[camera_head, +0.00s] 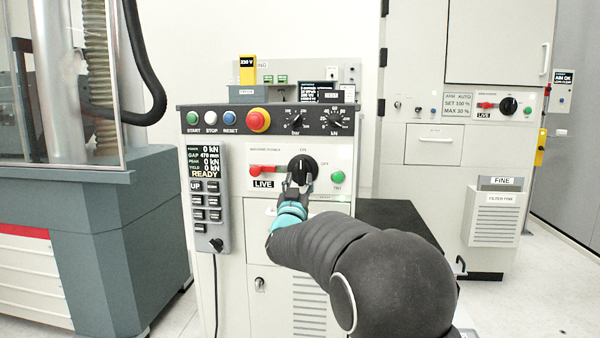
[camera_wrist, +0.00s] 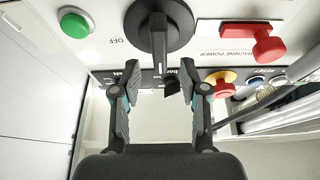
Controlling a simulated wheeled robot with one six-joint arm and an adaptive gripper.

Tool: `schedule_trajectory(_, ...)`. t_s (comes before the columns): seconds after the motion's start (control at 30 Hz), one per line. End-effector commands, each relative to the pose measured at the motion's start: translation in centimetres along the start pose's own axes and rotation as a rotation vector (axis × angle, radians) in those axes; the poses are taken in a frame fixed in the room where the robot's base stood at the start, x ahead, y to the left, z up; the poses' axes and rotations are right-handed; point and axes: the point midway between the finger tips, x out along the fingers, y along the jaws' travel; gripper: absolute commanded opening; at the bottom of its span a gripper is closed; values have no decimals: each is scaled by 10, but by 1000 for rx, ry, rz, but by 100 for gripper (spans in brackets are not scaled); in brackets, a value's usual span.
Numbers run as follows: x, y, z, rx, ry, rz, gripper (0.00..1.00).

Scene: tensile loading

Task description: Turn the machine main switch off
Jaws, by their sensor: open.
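The main switch is a round black rotary knob (camera_head: 302,166) on the white cabinet's front panel, with an ON mark above it and an OFF mark to its right. In the wrist view the knob (camera_wrist: 158,28) has a raised bar that stands vertical, in line with the ON side. My gripper (camera_head: 297,184) is just in front of the knob's lower part. In the wrist view my gripper (camera_wrist: 159,68) is open, with one fingertip on each side of the bar's end. A gap shows between bar and fingers; contact cannot be told.
A red lever (camera_head: 265,170) with a LIVE label sits left of the knob, and a green button (camera_head: 338,177) right of it. A red emergency stop (camera_head: 258,120) and dials are above. A keypad pendant (camera_head: 207,197) hangs at left. Another cabinet (camera_head: 490,150) stands behind right.

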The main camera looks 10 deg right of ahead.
Motion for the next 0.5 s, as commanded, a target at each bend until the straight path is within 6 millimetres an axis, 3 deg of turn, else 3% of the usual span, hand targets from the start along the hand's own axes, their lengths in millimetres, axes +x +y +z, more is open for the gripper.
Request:
schedule_trajectory(0.2,31,0,0,-1,0,1,44)
schedule_trajectory(0.5,43,0,0,-1,-1,-1,44)
